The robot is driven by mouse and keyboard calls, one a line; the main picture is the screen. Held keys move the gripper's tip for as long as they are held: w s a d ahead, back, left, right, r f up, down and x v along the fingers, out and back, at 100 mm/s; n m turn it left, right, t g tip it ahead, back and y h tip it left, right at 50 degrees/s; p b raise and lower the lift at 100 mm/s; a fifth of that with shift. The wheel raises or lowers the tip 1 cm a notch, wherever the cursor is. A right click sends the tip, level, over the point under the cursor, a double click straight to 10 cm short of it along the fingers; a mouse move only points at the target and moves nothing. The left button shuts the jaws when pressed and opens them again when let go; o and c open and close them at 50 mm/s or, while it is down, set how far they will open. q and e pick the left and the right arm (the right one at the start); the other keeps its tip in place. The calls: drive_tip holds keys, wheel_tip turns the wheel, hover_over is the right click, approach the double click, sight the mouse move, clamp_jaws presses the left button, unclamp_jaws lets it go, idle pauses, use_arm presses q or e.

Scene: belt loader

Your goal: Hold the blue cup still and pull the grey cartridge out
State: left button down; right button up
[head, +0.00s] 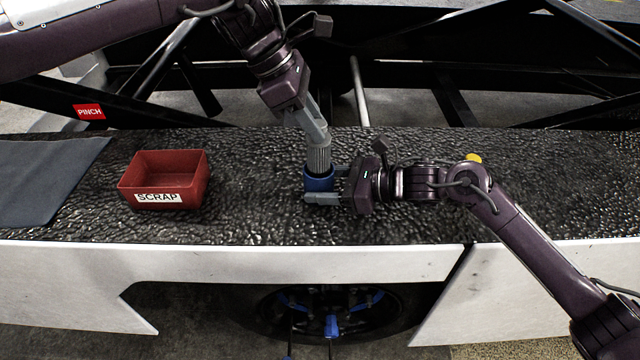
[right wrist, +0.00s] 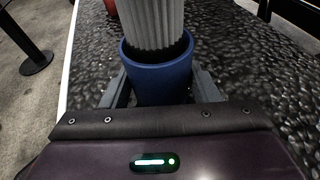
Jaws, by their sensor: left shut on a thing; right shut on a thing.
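The blue cup (head: 319,182) stands upright on the black belt. My right gripper (head: 322,184) comes in from the right and is shut around the cup's sides; the cup also shows between the fingers in the right wrist view (right wrist: 160,80). The grey ribbed cartridge (head: 319,156) stands in the cup with its upper part above the rim; it also shows in the right wrist view (right wrist: 152,22). A dark gap shows between cartridge and rim there. My left gripper (head: 317,138) is shut on the cartridge's top from above. The cartridge's lower end is hidden inside the cup.
A red bin labelled SCRAP (head: 190,198) stands on the belt (head: 250,215) to the left of the cup. A dark grey cloth or mat (head: 40,180) lies at the far left. A white panel (head: 250,262) edges the belt's near side. The belt between bin and cup is clear.

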use_arm(q)
drive_tip(key=shift+r, duration=1.25)
use_arm(e)
drive_tip(key=o, duration=0.8)
drive_tip(key=shift+o, duration=0.2)
